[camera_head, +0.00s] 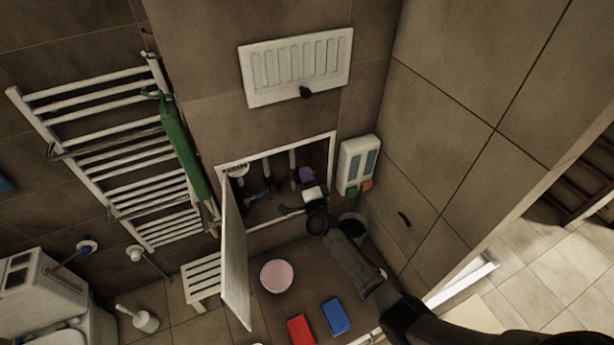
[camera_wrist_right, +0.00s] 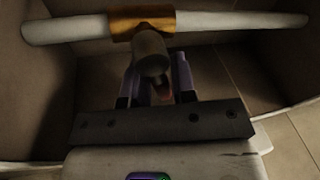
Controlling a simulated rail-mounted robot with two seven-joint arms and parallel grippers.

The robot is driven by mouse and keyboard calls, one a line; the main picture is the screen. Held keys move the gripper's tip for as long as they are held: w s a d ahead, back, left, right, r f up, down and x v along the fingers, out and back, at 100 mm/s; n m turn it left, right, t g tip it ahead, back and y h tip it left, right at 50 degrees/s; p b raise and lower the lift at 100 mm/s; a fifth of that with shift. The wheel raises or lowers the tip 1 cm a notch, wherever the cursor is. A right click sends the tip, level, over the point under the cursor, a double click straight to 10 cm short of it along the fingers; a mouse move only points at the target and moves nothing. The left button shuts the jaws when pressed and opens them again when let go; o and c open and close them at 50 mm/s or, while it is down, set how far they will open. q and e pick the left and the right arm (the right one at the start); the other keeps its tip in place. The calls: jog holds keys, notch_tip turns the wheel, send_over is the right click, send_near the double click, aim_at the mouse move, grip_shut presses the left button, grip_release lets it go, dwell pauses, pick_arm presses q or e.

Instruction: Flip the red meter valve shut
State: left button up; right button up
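My right gripper (camera_head: 308,180) reaches into the open wall niche from the front right. In the right wrist view its two fingers (camera_wrist_right: 157,72) stand apart, one on each side of a grey, rounded valve stem. A small red part (camera_wrist_right: 164,96), seemingly the red valve's lever, shows between the fingers below the stem and is mostly hidden. I cannot tell whether the fingers touch the lever. In the head view my gripper hides the red valve. My left gripper is not in view.
The niche door (camera_head: 235,255) stands open left of my right arm. A blue-handled valve (camera_head: 258,194) is in the niche's left part. A white dispenser (camera_head: 358,165) hangs close on the right. A bin (camera_head: 353,226), a pink-topped stool (camera_head: 276,276) and red and blue boxes stand below.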

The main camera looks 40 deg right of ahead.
grip_shut()
jog(key=shift+f+m+g+h+b, duration=0.2)
jog(key=shift+m, duration=0.45)
jog(key=shift+f+m+g+h+b, duration=0.2)
jog(key=shift+m, duration=0.45)
jog(key=shift+d+f+m, duration=0.1)
jog(key=shift+m, duration=0.7)
jog(key=shift+o, duration=1.1)
grip_release()
jog(key=shift+o, duration=0.3)
